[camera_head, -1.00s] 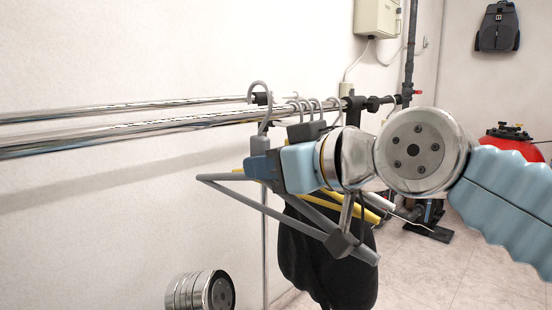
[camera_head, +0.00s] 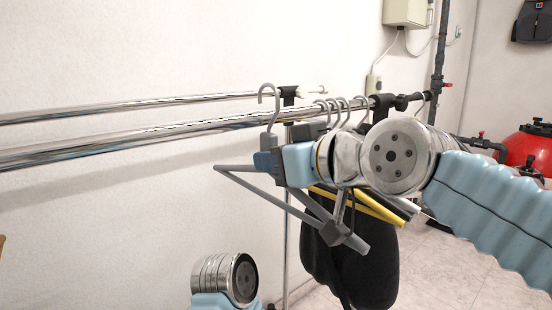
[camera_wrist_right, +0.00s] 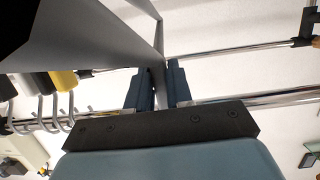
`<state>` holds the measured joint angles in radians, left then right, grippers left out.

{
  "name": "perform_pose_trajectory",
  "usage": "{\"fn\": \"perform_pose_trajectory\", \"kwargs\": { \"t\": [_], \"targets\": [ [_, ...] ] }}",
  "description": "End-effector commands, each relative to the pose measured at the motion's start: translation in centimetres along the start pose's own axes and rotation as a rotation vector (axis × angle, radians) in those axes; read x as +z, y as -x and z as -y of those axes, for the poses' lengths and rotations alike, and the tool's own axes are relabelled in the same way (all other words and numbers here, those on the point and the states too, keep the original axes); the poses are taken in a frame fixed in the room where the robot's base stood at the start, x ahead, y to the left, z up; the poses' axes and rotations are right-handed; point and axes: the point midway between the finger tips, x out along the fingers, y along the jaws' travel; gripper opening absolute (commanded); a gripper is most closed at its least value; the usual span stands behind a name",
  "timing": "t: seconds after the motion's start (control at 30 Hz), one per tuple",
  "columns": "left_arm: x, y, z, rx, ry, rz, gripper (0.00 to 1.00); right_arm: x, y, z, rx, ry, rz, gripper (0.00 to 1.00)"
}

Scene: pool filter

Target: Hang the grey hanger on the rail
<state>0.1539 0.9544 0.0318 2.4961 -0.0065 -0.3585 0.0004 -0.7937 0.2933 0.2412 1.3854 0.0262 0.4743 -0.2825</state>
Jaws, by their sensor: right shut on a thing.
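The grey hanger (camera_head: 236,168) is in my right gripper (camera_head: 268,160), which is shut on it just below the hook. Its hook (camera_head: 269,90) points up, and the stem crosses in front of the front rail (camera_head: 120,143) in the head view. The hook's tip shows above the rail; I cannot tell whether it is over it in depth. In the right wrist view the fingers (camera_wrist_right: 156,88) grip the hanger (camera_wrist_right: 159,42), with the rail (camera_wrist_right: 270,98) behind. My left gripper is out of view.
Several hooks (camera_head: 340,108) hang further right on the rail, above a black garment (camera_head: 345,270) and a yellow hanger (camera_head: 365,203). A second rail (camera_head: 130,108) runs behind. The rail's left stretch is bare. A red tank (camera_head: 525,150) stands at right.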

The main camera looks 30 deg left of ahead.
Motion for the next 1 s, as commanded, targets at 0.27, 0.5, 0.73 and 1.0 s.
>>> {"fn": "perform_pose_trajectory", "kwargs": {
  "t": [0.27, 0.5, 0.73, 1.0],
  "targets": [
    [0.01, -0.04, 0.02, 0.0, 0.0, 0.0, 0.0, -0.04, 0.25, -0.1, 0.0, -0.001, 0.0, 0.0],
    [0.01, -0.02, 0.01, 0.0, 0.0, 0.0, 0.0, -0.06, 0.22, -0.07, 0.0, 0.0, 0.0, 0.0],
    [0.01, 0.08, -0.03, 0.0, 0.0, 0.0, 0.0, -0.19, -0.19, -0.01, 0.0, 0.0, 0.0, 0.0],
    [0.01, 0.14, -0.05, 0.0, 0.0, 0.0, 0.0, -0.31, -0.66, 0.01, 0.0, 0.001, 0.0, 0.0]
  ]
}}
